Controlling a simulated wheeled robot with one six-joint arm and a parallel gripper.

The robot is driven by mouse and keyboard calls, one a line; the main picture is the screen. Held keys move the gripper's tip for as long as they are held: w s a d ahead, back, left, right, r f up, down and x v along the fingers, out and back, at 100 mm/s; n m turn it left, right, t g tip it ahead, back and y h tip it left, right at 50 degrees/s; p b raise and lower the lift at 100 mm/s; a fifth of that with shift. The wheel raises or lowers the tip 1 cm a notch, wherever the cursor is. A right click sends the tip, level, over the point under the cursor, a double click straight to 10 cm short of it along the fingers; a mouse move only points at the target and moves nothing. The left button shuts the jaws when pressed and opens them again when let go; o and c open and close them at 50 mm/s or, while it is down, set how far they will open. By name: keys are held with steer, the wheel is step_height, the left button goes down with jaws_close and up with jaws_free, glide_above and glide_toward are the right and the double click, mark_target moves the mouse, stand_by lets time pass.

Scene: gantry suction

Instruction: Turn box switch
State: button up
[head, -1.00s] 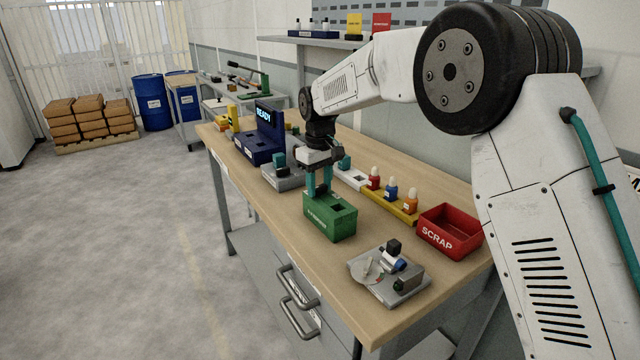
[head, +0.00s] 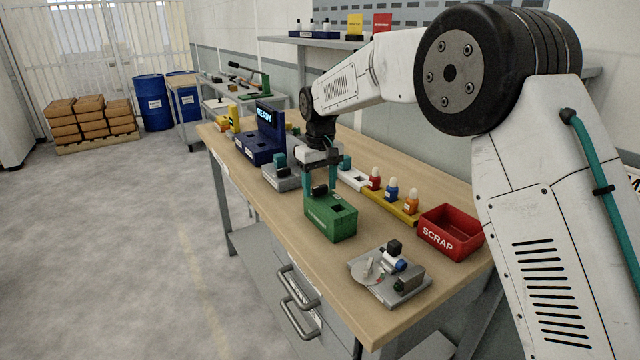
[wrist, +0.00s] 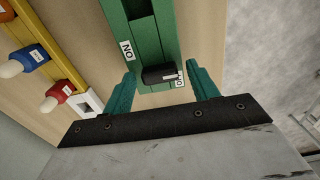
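The green switch box (head: 331,219) stands on the workbench, its front lettering too small to read. Its black switch knob (head: 320,190) sits on top at the end near my gripper (head: 320,184). In the wrist view the green box (wrist: 149,38) shows an "ON" label on the left. The black knob (wrist: 160,74) lies crosswise, its right end beside a partly covered label. My gripper (wrist: 163,88) is open, with one teal finger on each side of the knob and visible gaps between.
A red SCRAP bin (head: 450,230) and a grey plate fixture (head: 388,275) stand at right and front. A yellow rack (head: 391,208) with several small bottles lies behind the box. A blue READY unit (head: 262,145) is farther back. The bench's front edge is clear.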

mark_target(323, 198)
step_height(323, 198, up, 8)
steer(key=shift+f, duration=0.1)
stand_by(0.6)
steer(key=s+f, duration=0.1)
steer(key=f, duration=0.2)
steer(key=shift+s+d+g, duration=0.3)
steer(key=shift+s+d, duration=0.1)
steer(key=s+d, duration=0.1)
steer(key=s, duration=0.1)
steer(key=shift+s+d+f+m, duration=0.1)
steer(key=shift+s+d+m, duration=0.2)
steer(key=shift+d, duration=0.05)
steer(key=s+d+r+m, duration=0.1)
steer(key=s+d+m, duration=0.1)
steer(key=s+d, duration=0.6)
steer(key=s+d+r+m+t, duration=0.1)
steer(key=s+d, duration=0.8)
steer(key=s, duration=1)
steer(key=s+d+r+m+t, duration=0.1)
steer(key=s+d+r+m, duration=0.1)
steer(key=s+d, duration=0.7)
steer(key=s+m, duration=0.1)
steer(key=s, duration=0.4)
